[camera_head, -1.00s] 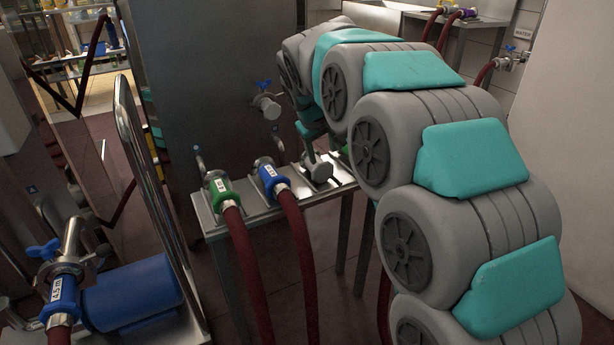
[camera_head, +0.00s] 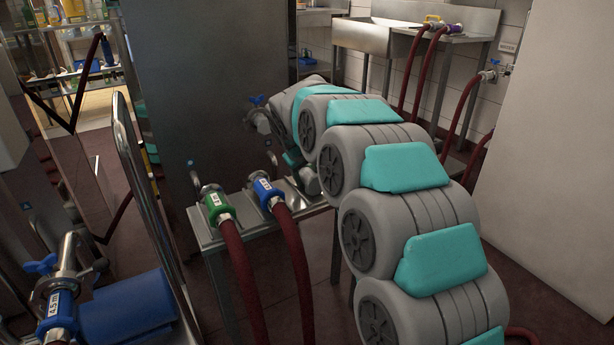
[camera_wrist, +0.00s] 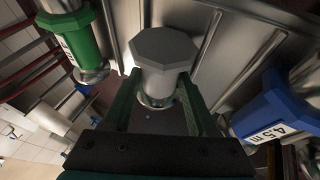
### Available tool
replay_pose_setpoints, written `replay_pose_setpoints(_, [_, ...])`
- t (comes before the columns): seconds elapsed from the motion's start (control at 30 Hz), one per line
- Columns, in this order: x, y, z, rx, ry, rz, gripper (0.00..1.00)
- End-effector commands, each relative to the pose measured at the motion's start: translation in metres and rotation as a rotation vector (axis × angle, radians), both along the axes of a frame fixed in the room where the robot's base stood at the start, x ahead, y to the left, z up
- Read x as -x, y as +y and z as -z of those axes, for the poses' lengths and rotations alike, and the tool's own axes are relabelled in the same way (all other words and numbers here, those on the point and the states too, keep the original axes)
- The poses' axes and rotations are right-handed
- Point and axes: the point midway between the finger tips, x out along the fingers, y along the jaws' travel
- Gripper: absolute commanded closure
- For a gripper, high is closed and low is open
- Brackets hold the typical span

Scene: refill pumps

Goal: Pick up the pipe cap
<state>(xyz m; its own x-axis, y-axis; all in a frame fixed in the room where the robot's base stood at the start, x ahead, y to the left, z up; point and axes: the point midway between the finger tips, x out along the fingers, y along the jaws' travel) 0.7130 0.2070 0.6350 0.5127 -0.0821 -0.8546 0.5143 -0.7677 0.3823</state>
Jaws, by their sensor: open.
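The pipe cap is a grey cap with a flat eight-sided top (camera_wrist: 165,47). In the wrist view it is at the upper middle, over a metal surface. My gripper (camera_wrist: 160,88) is open, with one dark green finger on each side of the cap's narrower lower part. I cannot tell whether the fingers touch it. In the head view the cap (camera_head: 308,183) is small and partly hidden by my arm, near the right part of the metal bench. My gripper (camera_head: 293,160) is mostly hidden there.
Green (camera_head: 217,207) and blue (camera_head: 267,192) hose couplings with dark red hoses stand left of the cap on the metal bench (camera_head: 240,224). A cart with a blue pump (camera_head: 128,308) is at lower left. A steel panel (camera_head: 210,90) rises behind.

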Motion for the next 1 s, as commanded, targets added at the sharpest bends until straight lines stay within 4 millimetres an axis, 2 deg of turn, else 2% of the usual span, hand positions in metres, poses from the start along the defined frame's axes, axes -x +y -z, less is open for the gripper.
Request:
replay_pose_setpoints(0.17, [-0.0002,0.0001,-0.0005,-0.001,-0.001,0.000,0.42])
replay_pose_setpoints(0.7, [-0.0001,0.0002,-0.0009,-0.002,-0.002,0.000,1.00])
replay_pose_setpoints(1.0, [-0.0002,0.0002,-0.0013,-0.001,-0.002,0.000,1.00])
